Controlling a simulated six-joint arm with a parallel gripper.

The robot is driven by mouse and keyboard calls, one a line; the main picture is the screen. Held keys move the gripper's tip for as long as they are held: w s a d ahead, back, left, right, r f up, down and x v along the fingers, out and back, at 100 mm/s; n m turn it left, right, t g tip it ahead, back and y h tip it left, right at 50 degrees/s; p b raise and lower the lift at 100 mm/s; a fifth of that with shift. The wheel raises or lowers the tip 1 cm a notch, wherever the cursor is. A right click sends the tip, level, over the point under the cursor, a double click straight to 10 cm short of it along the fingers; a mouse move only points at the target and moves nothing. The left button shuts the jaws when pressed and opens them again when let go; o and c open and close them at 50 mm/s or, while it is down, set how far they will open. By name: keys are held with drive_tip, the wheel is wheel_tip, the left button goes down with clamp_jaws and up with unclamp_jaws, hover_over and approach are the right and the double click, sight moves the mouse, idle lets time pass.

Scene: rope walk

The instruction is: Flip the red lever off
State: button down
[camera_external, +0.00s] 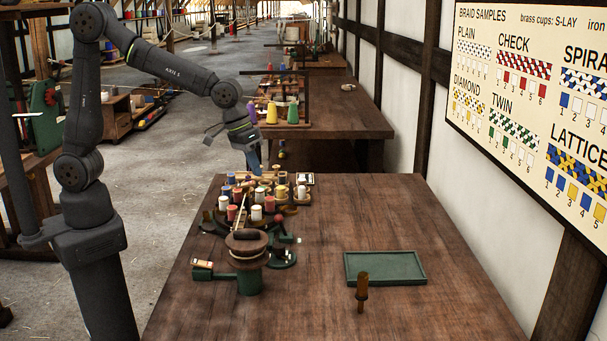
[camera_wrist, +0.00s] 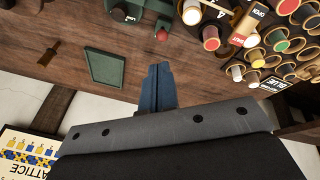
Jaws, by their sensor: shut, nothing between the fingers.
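A red ball knob, which looks like the red lever's end (camera_external: 277,219), stands above a small green base (camera_external: 283,259) on the table, right of the round wooden-topped device. In the wrist view the red knob (camera_wrist: 162,34) shows at the top, with its stem hard to make out. Which way the lever is set cannot be told.
A wooden-topped device on a green post (camera_external: 248,282) stands in front. A green tray (camera_external: 385,281) and a wooden-handled tool (camera_external: 362,289) lie to the right.

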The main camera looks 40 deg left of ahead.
drive_tip(key=f+n, duration=0.1)
drive_tip(key=n, duration=0.2)
drive_tip(key=a+f+n, duration=0.1)
drive_tip(key=f+n, duration=0.1)
drive_tip(key=n, duration=0.1)
drive_tip(key=a+f+n+h, duration=0.1)
drive_tip(key=f+n, duration=0.1)
drive_tip(key=shift+s+a+n, duration=0.15)
drive_tip(key=shift+a+n, duration=0.05)
drive_tip(key=shift+n, duration=0.2)
approach(282, 227)
drive_tip(key=f, duration=0.4)
drive_tip(key=shift+s+a+f, duration=0.15)
drive_tip(key=shift+a+f, duration=0.2)
drive_tip(key=shift+f, duration=0.05)
drive_tip(key=shift+d+r, duration=0.15)
